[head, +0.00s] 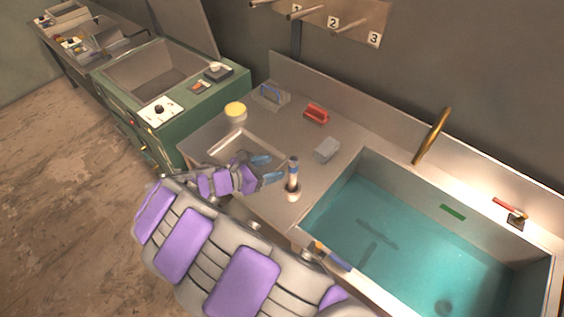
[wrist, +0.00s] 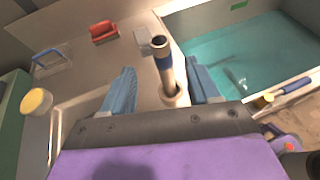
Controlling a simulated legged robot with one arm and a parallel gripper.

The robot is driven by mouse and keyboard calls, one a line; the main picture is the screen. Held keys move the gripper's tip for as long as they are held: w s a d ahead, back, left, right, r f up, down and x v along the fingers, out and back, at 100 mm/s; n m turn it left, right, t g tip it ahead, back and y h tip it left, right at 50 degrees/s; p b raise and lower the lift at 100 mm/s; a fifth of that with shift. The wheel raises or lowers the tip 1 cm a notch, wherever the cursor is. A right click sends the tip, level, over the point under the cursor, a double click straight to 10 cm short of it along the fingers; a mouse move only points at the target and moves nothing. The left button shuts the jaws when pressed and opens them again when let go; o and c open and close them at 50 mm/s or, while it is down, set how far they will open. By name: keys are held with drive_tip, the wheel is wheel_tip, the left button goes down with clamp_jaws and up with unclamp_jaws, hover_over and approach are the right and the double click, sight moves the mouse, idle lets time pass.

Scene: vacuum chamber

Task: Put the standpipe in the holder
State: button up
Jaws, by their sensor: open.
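The standpipe (head: 293,170) is a light tube with a blue band and a dark open top. It stands upright in a pale round holder (head: 293,195) on the steel counter, beside the sink's left edge. In the wrist view the standpipe (wrist: 165,72) rises between my two blue fingers, with its foot inside the holder ring (wrist: 177,99). My gripper (head: 276,168) is open, just left of the standpipe in the head view. I see no finger closed on it. Whether a finger touches it, I cannot tell. The pipe's lower end is hidden inside the holder.
The water-filled sink (head: 345,170) lies to the right, with a brass faucet (head: 432,137). A grey block (head: 327,149), red-handled tool (head: 316,113), wire rack (head: 273,95) and yellow-lidded jar (head: 235,111) stand on the counter. A green machine (head: 150,95) is at left.

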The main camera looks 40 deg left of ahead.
drive_tip(key=v, duration=0.2)
drive_tip(key=shift+s+r, duration=0.15)
drive_tip(key=shift+s, duration=0.15)
